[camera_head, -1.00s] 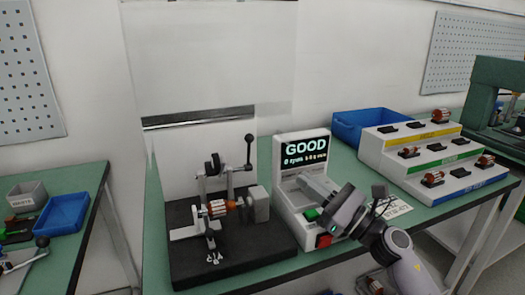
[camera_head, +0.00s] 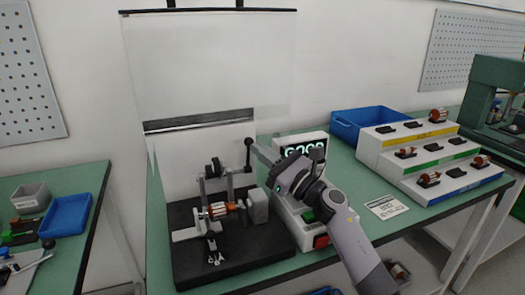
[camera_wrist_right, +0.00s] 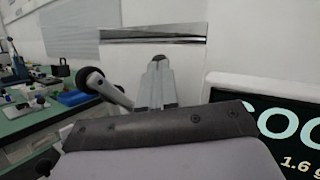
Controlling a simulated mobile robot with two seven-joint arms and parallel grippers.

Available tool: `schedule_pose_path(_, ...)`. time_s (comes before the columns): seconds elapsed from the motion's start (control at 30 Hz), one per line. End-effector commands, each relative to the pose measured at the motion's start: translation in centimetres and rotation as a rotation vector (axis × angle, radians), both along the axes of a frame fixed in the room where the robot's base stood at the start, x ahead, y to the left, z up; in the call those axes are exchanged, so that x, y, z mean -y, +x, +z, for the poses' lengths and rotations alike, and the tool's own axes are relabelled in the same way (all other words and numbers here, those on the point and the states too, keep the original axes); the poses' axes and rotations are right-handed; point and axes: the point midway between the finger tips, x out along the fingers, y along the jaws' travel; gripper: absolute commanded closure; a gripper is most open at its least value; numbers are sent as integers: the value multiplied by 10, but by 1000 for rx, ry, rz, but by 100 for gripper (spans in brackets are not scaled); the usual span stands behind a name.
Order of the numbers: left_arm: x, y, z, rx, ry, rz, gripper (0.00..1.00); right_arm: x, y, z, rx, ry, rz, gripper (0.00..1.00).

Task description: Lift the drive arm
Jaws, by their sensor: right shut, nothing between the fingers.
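The drive arm (camera_head: 227,172) is a grey metal arm on the black test stand (camera_head: 240,262). It carries a dark wheel above a copper-and-red rotor (camera_head: 218,210) and has an upright lever with a black knob (camera_head: 248,142). My right gripper (camera_head: 256,148) is shut and empty, its fingertips close beside the lever's knob. I cannot tell if they touch it. In the right wrist view the shut fingers (camera_wrist_right: 158,82) point forward, with a round black part (camera_wrist_right: 89,79) on a rod to their left. My left gripper is out of view.
The white tester (camera_head: 290,215) stands right of the stand, its screen partly hidden by my right arm. A clear raised guard (camera_head: 210,70) hangs behind. A stepped rack (camera_head: 435,160), a blue bin (camera_head: 365,123) and a printed card (camera_head: 386,207) are to the right.

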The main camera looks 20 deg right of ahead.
Motion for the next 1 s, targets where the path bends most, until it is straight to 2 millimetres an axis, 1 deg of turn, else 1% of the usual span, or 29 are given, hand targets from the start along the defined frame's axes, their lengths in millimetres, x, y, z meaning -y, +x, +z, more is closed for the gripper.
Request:
schedule_pose_path(0.3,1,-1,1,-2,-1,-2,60,0,0,1,-2,0,0,100)
schedule_pose_path(0.37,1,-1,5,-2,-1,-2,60,0,1,3,-10,-1,1,100)
schedule_pose_path(0.5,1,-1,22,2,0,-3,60,-1,4,9,-48,-4,2,100)
schedule_pose_path(0.67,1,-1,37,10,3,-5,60,0,8,10,-99,-7,1,100)
schedule_pose_path(0.73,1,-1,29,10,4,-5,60,0,13,7,-110,-8,-1,100)
schedule_pose_path(0.8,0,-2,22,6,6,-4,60,0,16,7,-108,-5,0,100)
schedule_pose_path(0.9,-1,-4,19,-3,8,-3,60,0,17,8,-110,-4,0,100)
schedule_pose_path(1.0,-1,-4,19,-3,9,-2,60,0,17,9,-110,-3,-1,100)
